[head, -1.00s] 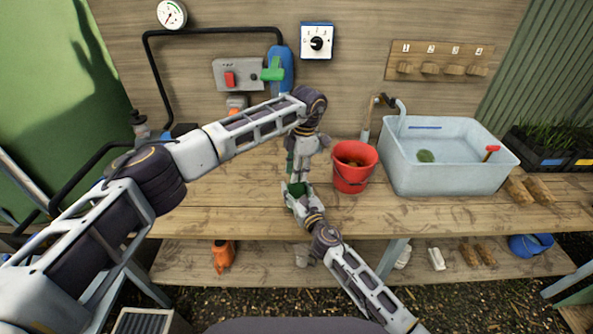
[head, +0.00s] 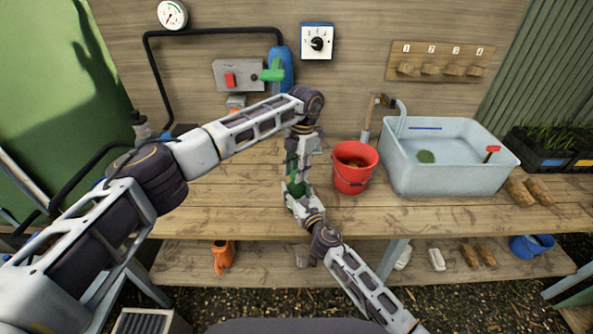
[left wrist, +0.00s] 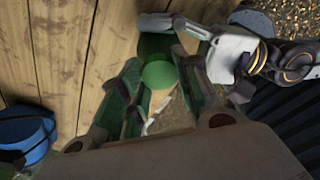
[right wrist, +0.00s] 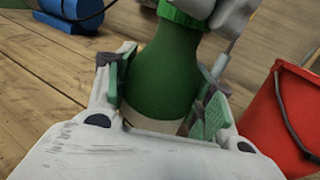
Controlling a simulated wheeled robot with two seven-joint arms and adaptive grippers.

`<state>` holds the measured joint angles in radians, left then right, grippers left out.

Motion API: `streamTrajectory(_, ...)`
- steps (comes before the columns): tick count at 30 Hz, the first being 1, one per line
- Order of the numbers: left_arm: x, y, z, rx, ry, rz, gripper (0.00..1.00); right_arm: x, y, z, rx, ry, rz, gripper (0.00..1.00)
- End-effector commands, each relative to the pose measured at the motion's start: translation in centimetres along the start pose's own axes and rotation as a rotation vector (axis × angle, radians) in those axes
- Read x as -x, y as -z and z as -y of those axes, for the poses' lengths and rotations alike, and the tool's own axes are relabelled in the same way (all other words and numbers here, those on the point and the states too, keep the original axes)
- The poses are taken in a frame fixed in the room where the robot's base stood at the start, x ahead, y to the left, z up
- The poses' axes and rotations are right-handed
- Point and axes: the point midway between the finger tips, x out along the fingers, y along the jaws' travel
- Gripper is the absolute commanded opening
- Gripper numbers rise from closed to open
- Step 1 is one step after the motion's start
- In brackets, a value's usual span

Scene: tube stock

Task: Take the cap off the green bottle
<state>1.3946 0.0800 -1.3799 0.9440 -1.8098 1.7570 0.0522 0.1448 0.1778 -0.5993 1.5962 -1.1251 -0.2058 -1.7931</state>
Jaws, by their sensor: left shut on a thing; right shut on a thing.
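The green bottle (right wrist: 165,75) stands upright with a pale band low on its body. My right gripper (right wrist: 165,95) is shut around its body, one finger on each side. The bright green cap (right wrist: 184,14) is at the top of the bottle, and no gap shows between them. My left gripper (left wrist: 160,90) comes down from above and is shut on the cap, which also shows between its fingers in the left wrist view (left wrist: 158,68). In the head view the left gripper (head: 299,172) is directly above the right gripper (head: 298,193), and they hide most of the bottle.
A red bucket (head: 353,178) stands close to the right of the grippers. A water-filled basin (head: 450,178) is further right. A blue pump-like fixture (head: 281,70) is on the back wall.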

Motion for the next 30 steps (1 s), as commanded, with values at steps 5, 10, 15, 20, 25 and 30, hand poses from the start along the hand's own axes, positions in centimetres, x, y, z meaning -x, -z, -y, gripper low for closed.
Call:
streamTrajectory(5,0.1,0.0,-0.2,0.003,-0.003,0.001,0.03,0.0,0.0,0.0,-0.001,0.000,-0.001,0.00)
streamTrajectory(10,0.2,0.1,-0.2,0.003,-0.003,0.001,0.03,0.0,0.1,0.0,-0.001,0.000,-0.001,0.00)
streamTrajectory(15,0.5,0.1,-0.2,0.002,-0.003,0.001,0.03,0.0,0.1,0.0,-0.001,0.001,-0.001,0.00)
streamTrajectory(20,0.8,0.1,-0.2,0.002,-0.003,0.001,0.03,0.0,0.1,0.1,0.000,0.001,-0.002,0.00)
streamTrajectory(25,1.2,0.2,-0.2,0.002,-0.003,0.000,0.03,0.0,0.1,0.1,0.000,0.001,-0.002,0.00)
streamTrajectory(30,1.6,0.2,-0.2,0.001,-0.002,0.000,0.03,0.0,0.1,0.1,0.000,0.001,-0.002,0.00)
